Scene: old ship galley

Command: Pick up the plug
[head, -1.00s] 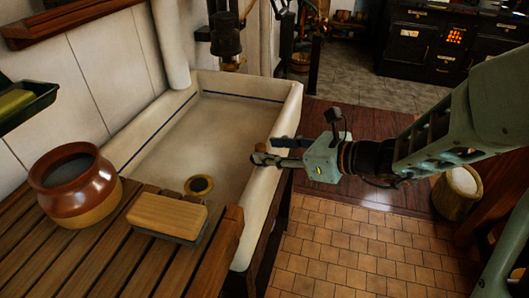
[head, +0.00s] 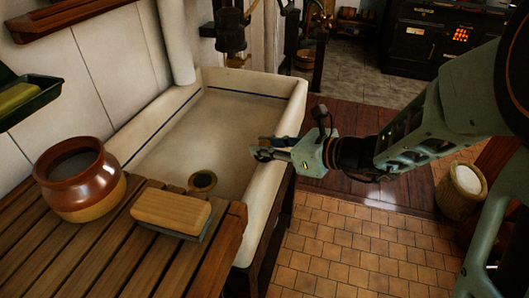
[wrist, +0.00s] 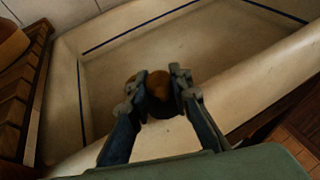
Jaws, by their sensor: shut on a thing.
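My gripper (head: 264,149) is over the right part of the white sink (head: 287,118), near its right wall. In the wrist view my gripper (wrist: 158,85) is shut on a small rounded brown thing, the plug (wrist: 158,86), with a darker lower part. The fingers hide its sides. In the head view the plug is too small and dark to make out well between the fingertips. The round drain (head: 203,181), with a brass-coloured rim and a dark centre, is in the sink floor, left of and below my gripper in the picture.
A slatted wooden drainboard (head: 100,240) adjoins the sink at the near left. On it are a brown pot (head: 80,190) and a wooden-backed brush (head: 171,211). A dark tap fitting (head: 231,30) hangs over the sink's far end. The sink basin looks otherwise empty.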

